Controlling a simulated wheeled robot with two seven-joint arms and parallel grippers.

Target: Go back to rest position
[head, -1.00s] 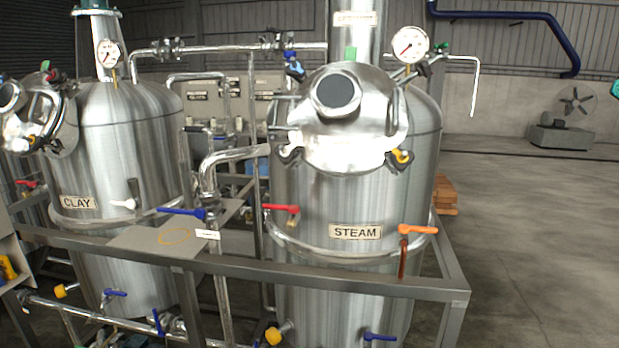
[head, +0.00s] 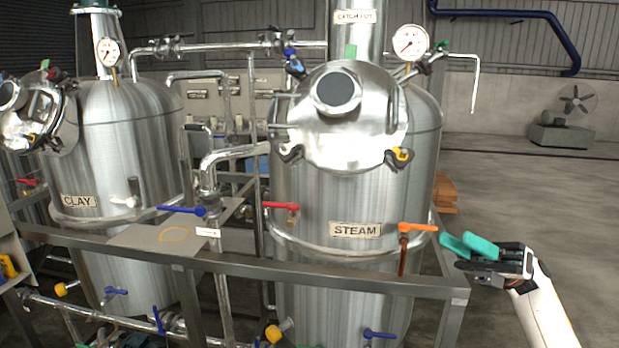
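My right gripper (head: 457,239) is in the lower right of the head view, with its white arm coming up from the bottom right. Its two teal fingers are apart, with nothing seen between them. The fingertips are just right of the orange-handled valve (head: 418,228) on the tank labelled STEAM (head: 355,200). In the picture a small gap shows between the fingers and the orange handle; the depth between them is hard to tell. My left gripper is not in view.
A grey metal frame rail (head: 300,278) runs in front of the tanks. The tank labelled CLAY (head: 125,150) stands at left. Red (head: 281,206) and blue (head: 182,210) valve handles stick out nearby. Open floor (head: 545,220) lies at right, with a fan (head: 577,103) by the wall.

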